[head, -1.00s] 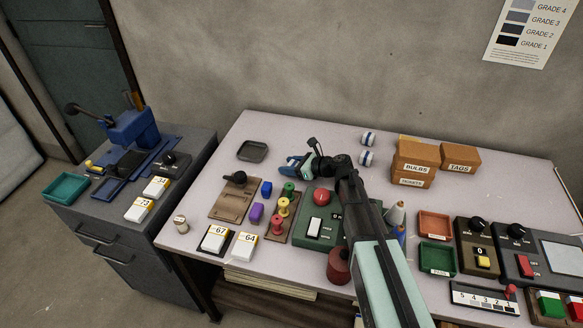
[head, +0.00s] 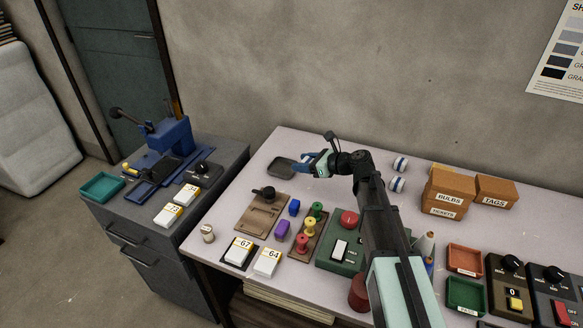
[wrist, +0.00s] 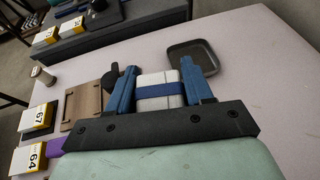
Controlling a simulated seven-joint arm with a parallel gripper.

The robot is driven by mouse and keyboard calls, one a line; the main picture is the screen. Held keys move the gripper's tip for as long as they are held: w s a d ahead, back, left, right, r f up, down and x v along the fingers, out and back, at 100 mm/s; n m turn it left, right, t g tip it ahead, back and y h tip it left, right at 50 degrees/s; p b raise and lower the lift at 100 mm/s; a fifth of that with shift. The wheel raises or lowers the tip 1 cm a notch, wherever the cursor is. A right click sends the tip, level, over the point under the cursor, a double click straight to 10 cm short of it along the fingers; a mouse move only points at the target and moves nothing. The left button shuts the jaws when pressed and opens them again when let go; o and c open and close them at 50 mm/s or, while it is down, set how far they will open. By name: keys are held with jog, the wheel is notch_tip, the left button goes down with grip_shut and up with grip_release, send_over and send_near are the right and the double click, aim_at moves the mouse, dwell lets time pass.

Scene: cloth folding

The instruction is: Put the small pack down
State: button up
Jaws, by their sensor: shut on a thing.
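My gripper (head: 309,163) is at the back left of the light table, beside a shallow dark grey tray (head: 281,169). In the wrist view its blue fingers (wrist: 159,88) are shut on a small white pack with a blue band (wrist: 160,79). The pack's near part is hidden behind the gripper's dark crossbar. The tray also shows in the wrist view (wrist: 211,66), just beyond and to the right of the pack, and it looks empty. I cannot tell how high the pack is above the table.
Two similar white and blue packs (head: 399,164) lie near brown boxes (head: 446,194) at the back right. A brown board with a dark knob (head: 263,213) and several coloured spools and blocks lie in front of the tray. The table around the tray is clear.

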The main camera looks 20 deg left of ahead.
jog(key=w+a+r+n+g, duration=0.1)
jog(key=w+a+r+g, duration=0.1)
jog(key=a, duration=0.9)
send_over(275, 164)
jog(key=s+d, duration=0.2)
jog(key=s, duration=0.3)
jog(key=shift+n, duration=0.4)
jog(key=shift+w+d+f, duration=0.1)
jog(key=shift+f, duration=2.4)
jog(key=shift+w+d+f, duration=0.1)
jog(key=shift+f, duration=2.35)
jog(key=shift+f, duration=0.35)
jog(key=o, duration=1)
jog(key=shift+r, duration=0.15)
jog(key=shift+r, duration=0.3)
jog(key=v, duration=1.2)
jog(key=shift+w+f, duration=0.15)
